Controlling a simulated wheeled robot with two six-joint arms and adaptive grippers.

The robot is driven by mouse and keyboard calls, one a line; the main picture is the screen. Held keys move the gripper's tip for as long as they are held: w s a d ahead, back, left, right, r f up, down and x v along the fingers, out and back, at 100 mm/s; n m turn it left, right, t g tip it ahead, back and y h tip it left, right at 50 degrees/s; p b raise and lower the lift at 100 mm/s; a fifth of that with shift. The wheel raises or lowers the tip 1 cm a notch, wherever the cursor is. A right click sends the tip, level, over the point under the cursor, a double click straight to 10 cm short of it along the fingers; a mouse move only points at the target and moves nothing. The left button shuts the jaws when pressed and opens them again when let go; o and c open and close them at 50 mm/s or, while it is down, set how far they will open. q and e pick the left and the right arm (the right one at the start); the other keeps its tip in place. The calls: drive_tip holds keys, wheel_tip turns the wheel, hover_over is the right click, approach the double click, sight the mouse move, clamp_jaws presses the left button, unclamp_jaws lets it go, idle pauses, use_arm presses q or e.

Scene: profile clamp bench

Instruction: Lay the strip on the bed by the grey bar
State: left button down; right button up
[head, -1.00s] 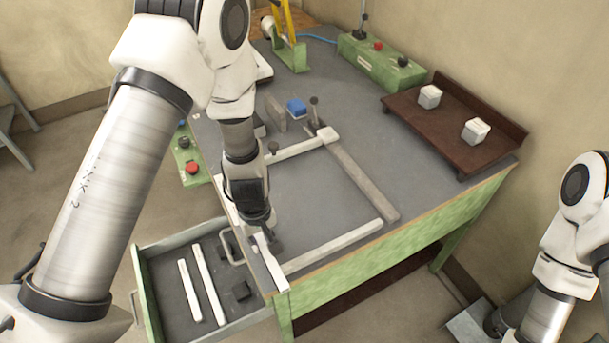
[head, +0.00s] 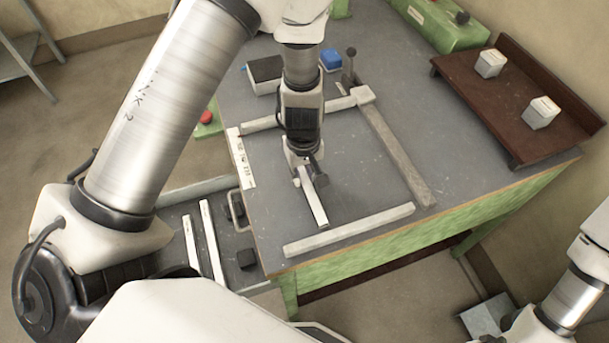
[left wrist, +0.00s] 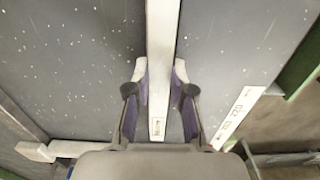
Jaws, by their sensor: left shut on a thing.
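My left gripper (head: 309,178) is shut on a pale strip (head: 315,207), over the grey bed (head: 350,180). In the left wrist view, the strip (left wrist: 161,45) runs between the two fingers (left wrist: 160,78), with a small dark mark near its lower end. The grey bar (head: 397,155) lies along the right side of the bed, with a clear gap between it and the held strip. I cannot tell whether the strip touches the bed. My right arm shows at the lower right, but its gripper is out of view.
A pale front bar (head: 350,230) and back bar (head: 262,123) border the bed. A lever clamp (head: 349,70) stands behind. An open drawer at the left holds two pale strips (head: 211,240). A brown tray (head: 515,115) with two white blocks (head: 541,112) stands at the right.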

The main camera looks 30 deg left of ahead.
sight(304, 176)
use_arm(q)
drive_tip(key=shift+w, duration=0.2)
drive_tip(key=c, duration=1)
unclamp_jaws()
drive_tip(key=shift+s, duration=0.1)
drive_tip(key=shift+r, duration=0.1)
drive_tip(key=shift+r, duration=0.25)
wheel_tip(304, 176, up, 12)
drive_tip(key=shift+f, duration=0.25)
